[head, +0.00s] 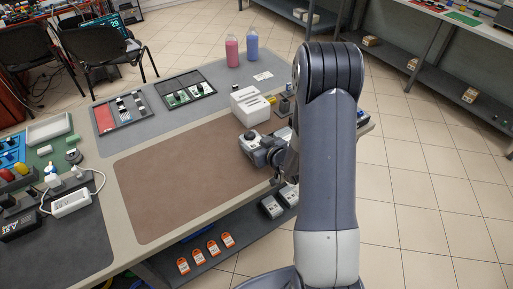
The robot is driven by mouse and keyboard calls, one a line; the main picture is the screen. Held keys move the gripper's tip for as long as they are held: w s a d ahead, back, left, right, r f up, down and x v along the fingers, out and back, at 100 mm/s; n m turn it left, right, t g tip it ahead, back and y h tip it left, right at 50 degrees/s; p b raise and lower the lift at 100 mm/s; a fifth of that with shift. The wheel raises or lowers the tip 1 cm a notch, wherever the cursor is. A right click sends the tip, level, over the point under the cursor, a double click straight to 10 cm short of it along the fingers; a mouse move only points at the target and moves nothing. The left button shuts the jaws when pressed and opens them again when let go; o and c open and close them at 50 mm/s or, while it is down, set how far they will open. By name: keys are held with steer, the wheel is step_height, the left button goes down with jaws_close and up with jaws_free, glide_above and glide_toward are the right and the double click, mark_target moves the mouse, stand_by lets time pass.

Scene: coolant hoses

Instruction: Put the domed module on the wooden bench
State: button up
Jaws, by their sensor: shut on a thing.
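My gripper (284,172) hangs low at the right part of the long workbench, mostly hidden behind my own arm. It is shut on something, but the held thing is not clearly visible. I cannot pick out the domed module with certainty. The workbench (180,230) has a pale tan top and edge, partly covered by mats; I cannot tell from its surface whether it is wood. A bare brown mat (185,170) covers its middle, left of my gripper.
A white slotted box (250,106) stands behind my wrist. Pink (232,52) and blue (252,46) bottles stand at the far edge. Trays and a white adapter (70,203) crowd the left. Orange-and-white items lie on the lower shelf (215,262). Black chairs stand behind.

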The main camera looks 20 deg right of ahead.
steer(key=shift+f, duration=0.95)
steer(key=shift+f, duration=0.1)
steer(key=o, duration=1.3)
